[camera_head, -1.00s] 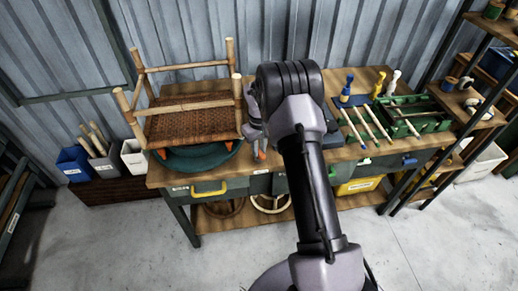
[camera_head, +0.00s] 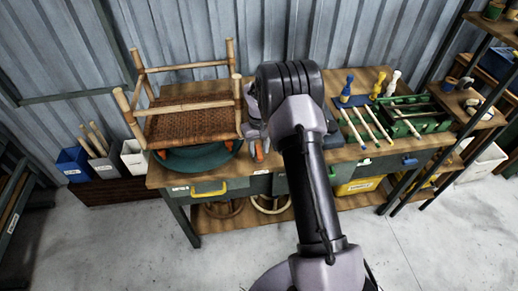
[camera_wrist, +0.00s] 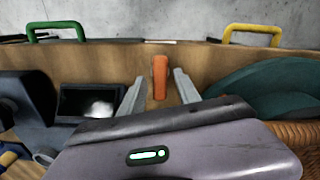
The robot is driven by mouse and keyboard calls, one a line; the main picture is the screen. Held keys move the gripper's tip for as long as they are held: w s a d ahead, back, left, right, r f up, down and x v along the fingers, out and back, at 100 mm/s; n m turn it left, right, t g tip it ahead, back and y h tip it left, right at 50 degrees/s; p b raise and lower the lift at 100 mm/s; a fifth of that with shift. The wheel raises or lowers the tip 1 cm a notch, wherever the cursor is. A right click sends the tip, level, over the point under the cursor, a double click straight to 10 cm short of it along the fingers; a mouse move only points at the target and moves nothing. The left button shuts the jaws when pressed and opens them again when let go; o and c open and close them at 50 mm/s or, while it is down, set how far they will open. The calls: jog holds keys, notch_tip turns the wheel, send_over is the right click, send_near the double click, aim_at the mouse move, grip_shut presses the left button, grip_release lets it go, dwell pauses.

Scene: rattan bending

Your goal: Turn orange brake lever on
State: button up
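The orange brake lever (camera_wrist: 160,77) stands upright at the table's front edge in the wrist view. My gripper (camera_wrist: 160,84) is open, with one grey finger on each side of the lever. Gaps show between the lever and both fingers. In the head view, a small orange part (camera_head: 258,152) that appears to be the lever shows just left of my arm. My gripper is mostly hidden behind my arm there. The lever's base is hidden in the wrist view.
A rattan-seated frame (camera_head: 190,122) rests on a dark green round turntable (camera_head: 198,160) left of my gripper. A dark device with a screen (camera_wrist: 90,101) is close by on the other side. Green (camera_wrist: 57,27) and yellow (camera_wrist: 252,28) drawer handles stick out below the table edge.

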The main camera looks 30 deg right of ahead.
aim_at(259, 151)
notch_tip(259, 151, up, 17)
jog(key=p, duration=0.5)
jog(key=shift+r, duration=0.2)
